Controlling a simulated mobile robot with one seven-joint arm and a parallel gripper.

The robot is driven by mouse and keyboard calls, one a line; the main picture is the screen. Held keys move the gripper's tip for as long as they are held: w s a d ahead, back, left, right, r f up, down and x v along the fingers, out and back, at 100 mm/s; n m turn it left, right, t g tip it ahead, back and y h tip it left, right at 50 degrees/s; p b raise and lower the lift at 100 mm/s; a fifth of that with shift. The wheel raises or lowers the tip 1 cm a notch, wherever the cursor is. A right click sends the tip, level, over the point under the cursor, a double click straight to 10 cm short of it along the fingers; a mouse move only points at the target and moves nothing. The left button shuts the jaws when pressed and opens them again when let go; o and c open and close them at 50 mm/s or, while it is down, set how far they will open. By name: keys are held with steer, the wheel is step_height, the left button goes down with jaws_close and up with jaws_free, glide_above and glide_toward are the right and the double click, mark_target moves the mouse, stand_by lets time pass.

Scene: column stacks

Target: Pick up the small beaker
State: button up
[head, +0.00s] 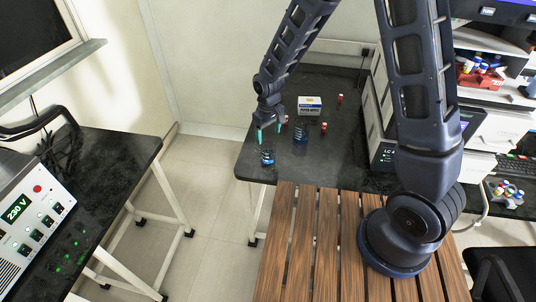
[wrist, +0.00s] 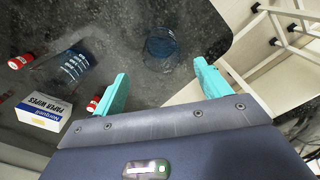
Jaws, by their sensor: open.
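A small glass beaker with blue contents and markings (head: 267,157) stands near the front-left corner of the black table. In the wrist view the small beaker (wrist: 160,45) lies ahead of the fingertips, roughly centred between them. My gripper (head: 268,130) is open and empty above the table, apart from the beaker. Its two teal fingers also show in the wrist view (wrist: 160,72). A larger blue-marked beaker (head: 301,132) stands farther back and to the right; it also shows at the left in the wrist view (wrist: 73,65).
A paper wipes box (head: 310,104) and red vials (head: 323,128) (wrist: 20,61) stand behind and right of the small beaker. The table edge is close to the beaker. Cream equipment (head: 378,110) stands at the right. A wooden slatted surface (head: 300,240) adjoins the front.

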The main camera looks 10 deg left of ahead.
mark_target(268, 153)
steer(key=shift+s+f, duration=0.15)
steer(key=shift+f, duration=5.5)
steer(key=c, duration=1.1)
steer(key=shift+r, duration=0.15)
